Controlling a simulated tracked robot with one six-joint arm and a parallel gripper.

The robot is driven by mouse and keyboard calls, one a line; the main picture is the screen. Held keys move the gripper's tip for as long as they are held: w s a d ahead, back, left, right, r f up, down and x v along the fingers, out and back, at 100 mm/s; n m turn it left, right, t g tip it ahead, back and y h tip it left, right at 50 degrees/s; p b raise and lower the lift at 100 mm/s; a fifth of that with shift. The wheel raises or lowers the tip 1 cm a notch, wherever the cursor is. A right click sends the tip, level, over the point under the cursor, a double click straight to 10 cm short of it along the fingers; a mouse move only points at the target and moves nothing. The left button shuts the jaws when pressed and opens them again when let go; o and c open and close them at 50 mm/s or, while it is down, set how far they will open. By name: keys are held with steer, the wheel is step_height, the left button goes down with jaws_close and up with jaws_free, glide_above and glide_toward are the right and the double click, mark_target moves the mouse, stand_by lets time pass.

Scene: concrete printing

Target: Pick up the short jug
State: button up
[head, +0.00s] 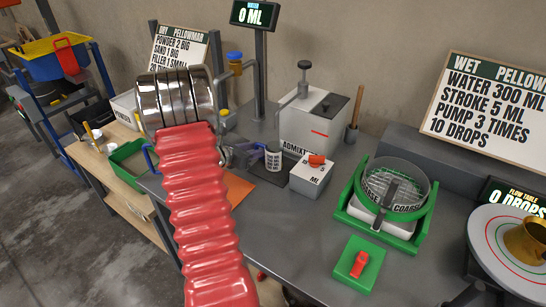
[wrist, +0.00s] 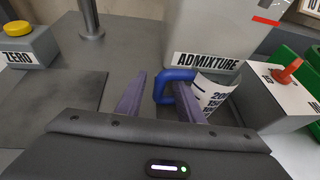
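A white measuring jug with dark numbers and a blue handle (wrist: 163,86) stands in front of the box marked ADMIXTURE. In the head view, this jug (head: 273,161) stands on a dark patch of the counter. My gripper (wrist: 150,98) is open, with two purple fingers spread apart. The blue handle reaches between the fingers, and the right finger overlaps the handle's loop. I cannot tell whether they touch. In the head view, my gripper (head: 250,155) is at the jug's left, partly hidden by my red arm sleeve. The jug's lower part is hidden in the wrist view.
The ADMIXTURE dispenser (head: 312,122) stands close behind the jug. A grey box with a red knob (head: 312,174) is close at its right. A yellow ZERO button (wrist: 18,28) and a metal post (wrist: 91,20) are at the left. Another blue handle (head: 148,156) shows behind my arm.

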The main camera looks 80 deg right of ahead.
steer(key=shift+c, duration=0.2)
jaws_close()
steer(key=shift+r, duration=0.1)
stand_by(0.5)
steer(key=shift+w+a+r, duration=0.15)
steer(key=shift+a+r, duration=0.05)
steer(key=shift+r, duration=0.3)
step_height(320, 180, up, 6)
steer(key=w+a, duration=0.4)
steer(key=a, duration=0.5)
steer(key=w+a, duration=0.3)
steer(key=a, duration=0.6)
steer(key=shift+w, duration=0.35)
steer(key=shift+f, duration=0.1)
